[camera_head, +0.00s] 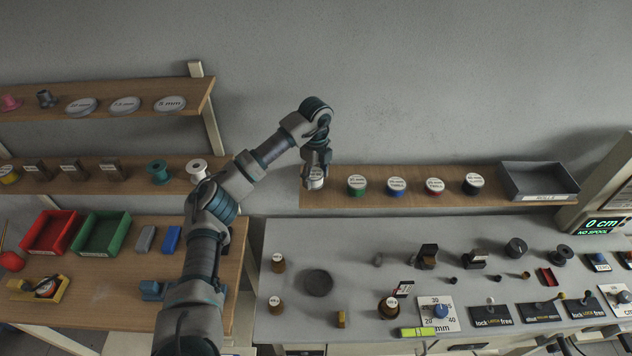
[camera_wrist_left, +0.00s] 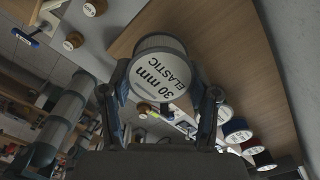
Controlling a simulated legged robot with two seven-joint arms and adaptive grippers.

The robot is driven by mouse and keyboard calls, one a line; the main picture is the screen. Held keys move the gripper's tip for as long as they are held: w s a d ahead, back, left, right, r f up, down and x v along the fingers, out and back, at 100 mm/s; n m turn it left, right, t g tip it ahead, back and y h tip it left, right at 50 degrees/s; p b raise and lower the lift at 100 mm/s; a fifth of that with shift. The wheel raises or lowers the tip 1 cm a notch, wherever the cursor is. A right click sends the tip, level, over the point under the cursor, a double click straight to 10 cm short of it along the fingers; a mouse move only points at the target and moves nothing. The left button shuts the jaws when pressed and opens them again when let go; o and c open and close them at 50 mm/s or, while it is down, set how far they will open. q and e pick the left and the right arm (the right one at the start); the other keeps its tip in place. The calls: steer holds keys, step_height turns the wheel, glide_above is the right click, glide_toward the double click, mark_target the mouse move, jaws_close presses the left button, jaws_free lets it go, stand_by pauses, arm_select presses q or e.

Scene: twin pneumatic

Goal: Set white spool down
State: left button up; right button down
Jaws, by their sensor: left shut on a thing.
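The white spool (camera_head: 316,183) is at the left end of the right wall shelf, in line with the other spools. In the left wrist view the white spool (camera_wrist_left: 158,72) shows its round "30 mm ELASTIC" label between the two fingers. My left gripper (camera_head: 316,172) reaches it from above and is shut on it. I cannot tell whether the spool touches the shelf board (camera_head: 330,199) or hangs just above it. My right gripper is not in view.
A green spool (camera_head: 357,186), a blue spool (camera_head: 397,187), a red spool (camera_head: 435,187) and a black spool (camera_head: 474,184) stand to the right along the shelf. A grey tray (camera_head: 541,196) is at its right end. The bench below holds many small parts.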

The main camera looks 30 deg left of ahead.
mark_target(317, 184)
arm_select(q)
steer(key=f, duration=0.1)
steer(key=f+p, duration=0.1)
steer(key=f, duration=0.1)
steer(key=shift+d+f, duration=0.1)
steer(key=shift+d, duration=0.4)
steer(key=o, duration=1.2)
steer(key=shift+f, duration=0.15)
steer(key=shift+o, duration=0.3)
steer(key=shift+a, duration=0.25)
step_height(317, 184, up, 12)
steer(key=shift+d+r, duration=0.1)
steer(key=shift+r, duration=0.05)
